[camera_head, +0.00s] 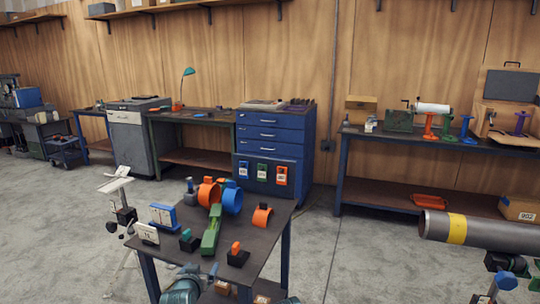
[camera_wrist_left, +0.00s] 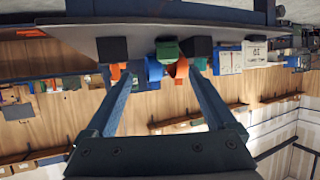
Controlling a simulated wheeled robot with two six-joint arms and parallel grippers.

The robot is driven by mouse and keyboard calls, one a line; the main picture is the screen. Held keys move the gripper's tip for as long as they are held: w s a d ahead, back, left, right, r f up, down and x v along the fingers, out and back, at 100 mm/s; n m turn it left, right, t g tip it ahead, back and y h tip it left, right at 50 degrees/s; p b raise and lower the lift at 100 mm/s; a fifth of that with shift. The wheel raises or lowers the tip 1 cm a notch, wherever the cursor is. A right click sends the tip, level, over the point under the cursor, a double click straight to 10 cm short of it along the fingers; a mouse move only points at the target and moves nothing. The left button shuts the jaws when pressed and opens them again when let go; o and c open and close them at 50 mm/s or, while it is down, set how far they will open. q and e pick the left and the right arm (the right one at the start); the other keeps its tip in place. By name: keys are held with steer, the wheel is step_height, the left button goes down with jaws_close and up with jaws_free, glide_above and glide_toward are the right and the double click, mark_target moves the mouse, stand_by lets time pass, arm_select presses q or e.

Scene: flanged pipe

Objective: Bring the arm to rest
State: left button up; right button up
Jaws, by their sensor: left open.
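My left gripper (camera_head: 201,269) is low in the head view, at the front edge of the small dark work table (camera_head: 262,232). In the left wrist view its two dark blue fingers (camera_wrist_left: 166,78) are spread wide with nothing between them, apart from the table. That view is upside down and shows the table edge and its parts beyond the fingertips. My right gripper is not in view.
The table holds an orange ring (camera_head: 208,194), a blue ring (camera_head: 232,199), a long green part (camera_head: 212,232), an orange clamp (camera_head: 261,217) and white numbered blocks (camera_head: 146,234). A yellow-banded pipe (camera_head: 480,232) lies at right. Bare floor (camera_head: 350,260) separates them.

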arm_select(q)
steer(key=s+d+f+m+g+h, duration=0.1)
steer(key=s+d+f+m+g, duration=0.1)
steer(key=s+d+f+g, duration=0.7)
steer(key=s+d+f+m+g+y, duration=0.1)
steer(key=s+d+f+g, duration=0.15)
steer(key=s, duration=0.35)
steer(key=s+d+f+m+g+y, duration=0.1)
steer(key=s+d+f+g, duration=0.15)
steer(key=s, duration=0.45)
step_height(320, 180, up, 14)
steer(key=p, duration=1.3)
steer(key=shift+s+d, duration=0.25)
steer(key=shift+s, duration=0.1)
steer(key=shift+f, duration=0.15)
